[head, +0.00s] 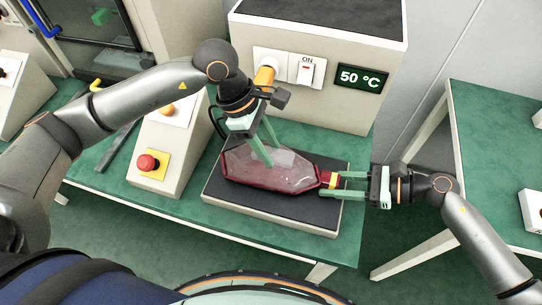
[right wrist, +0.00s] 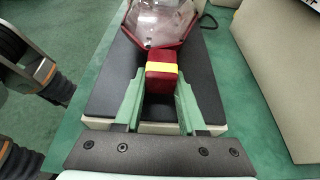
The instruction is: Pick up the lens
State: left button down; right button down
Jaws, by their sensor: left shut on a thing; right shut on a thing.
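The lens (head: 290,178), a clear shell with a dark red rim, is over a black pad (head: 225,196). Its tapered end points right to a red tab with a yellow band. My left gripper (head: 262,152) reaches down from above and is shut on the lens near its upper edge. My right gripper (head: 336,184) comes from the right and is shut on the tab. In the right wrist view, the tab (right wrist: 162,78) is between the green fingers (right wrist: 160,100), with part of the lens (right wrist: 160,22) beyond. I cannot tell whether the lens touches the pad.
A large machine (head: 310,60) with a switch and a "50 °C" display (head: 362,78) stands behind the pad. A sloped box with a red button (head: 148,162) stands left of it. The green table (head: 180,203) is clear along its front edge.

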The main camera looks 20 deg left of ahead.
dwell(0.3)
pick_arm(q)
notch_tip(320, 180, up, 10)
dwell(0.4)
pick_arm(e)
jog(key=shift+c, duration=2)
grip_release()
jog(key=v, duration=1.2)
pick_arm(q)
jog(key=shift+s, duration=0.1)
pick_arm(e)
jog(key=shift+s+f, duration=0.1)
